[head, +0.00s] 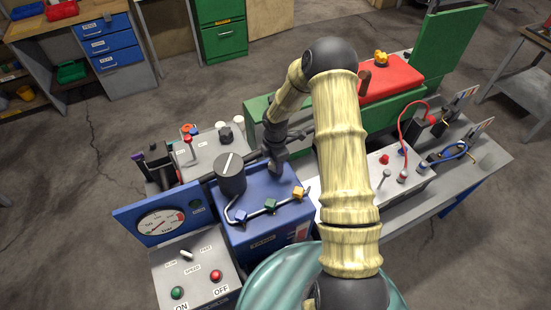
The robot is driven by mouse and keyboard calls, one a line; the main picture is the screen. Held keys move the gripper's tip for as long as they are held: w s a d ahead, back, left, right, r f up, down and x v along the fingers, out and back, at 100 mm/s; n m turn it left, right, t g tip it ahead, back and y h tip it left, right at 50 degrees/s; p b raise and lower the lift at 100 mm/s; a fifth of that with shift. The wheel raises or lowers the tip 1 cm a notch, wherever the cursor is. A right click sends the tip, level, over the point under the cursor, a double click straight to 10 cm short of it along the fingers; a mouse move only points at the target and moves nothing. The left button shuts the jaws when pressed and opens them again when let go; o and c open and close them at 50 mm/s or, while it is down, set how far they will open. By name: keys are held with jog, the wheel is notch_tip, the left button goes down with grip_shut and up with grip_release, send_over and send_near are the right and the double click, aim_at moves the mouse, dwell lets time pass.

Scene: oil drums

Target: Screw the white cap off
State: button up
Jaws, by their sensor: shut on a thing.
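My gripper (277,163) is dark and points down at the back right of the blue box (262,236). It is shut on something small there. The fingers hide it, so I cannot tell whether it is a white cap. Two small white round tops (239,120) show at the back of the grey panel (209,153), left of my gripper and apart from it. A dark knob stands beside them.
A large dark knob (230,172) and a bent pipe with coloured valve blocks (270,205) stand left and front of my gripper. A gauge panel (159,222) and button box (194,272) are at left. A red lid (392,79) and cabled panel lie right.

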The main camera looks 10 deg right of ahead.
jog(key=shift+n, duration=0.5)
jog(key=shift+r, duration=0.1)
jog(key=n+p, duration=0.2)
jog(key=n, duration=0.1)
jog(key=shift+r+n, duration=0.15)
jog(key=shift+n, duration=0.25)
jog(key=n+p, duration=0.1)
jog(key=n, duration=0.1)
jog(key=shift+n, duration=0.3)
jog(key=o, duration=1)
jog(key=shift+o, duration=0.2)
jog(key=shift+f, duration=0.2)
